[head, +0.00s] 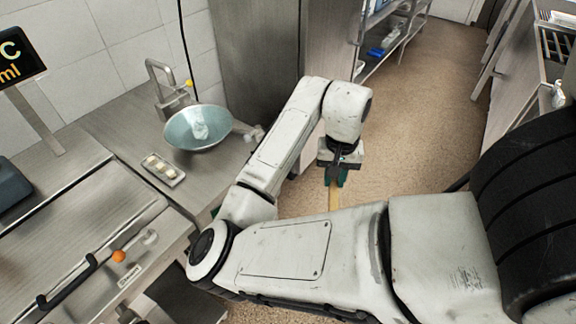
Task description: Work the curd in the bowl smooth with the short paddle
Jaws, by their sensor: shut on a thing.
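A light blue-grey bowl (182,136) stands on the steel counter at left, in front of the tap. White curd (200,131) lies in a lump near its middle. My gripper (336,182) is to the right of the bowl, over the floor and clear of the counter. Its dark green fingers are shut on a pale wooden paddle (334,199), which points downward. The paddle's lower end is hidden behind my arm.
A steel tap (160,92) rises behind the bowl. A small tray (163,170) with pale pieces lies in front of it. A display sign (22,55) stands at far left. Open floor (425,130) lies right of my gripper.

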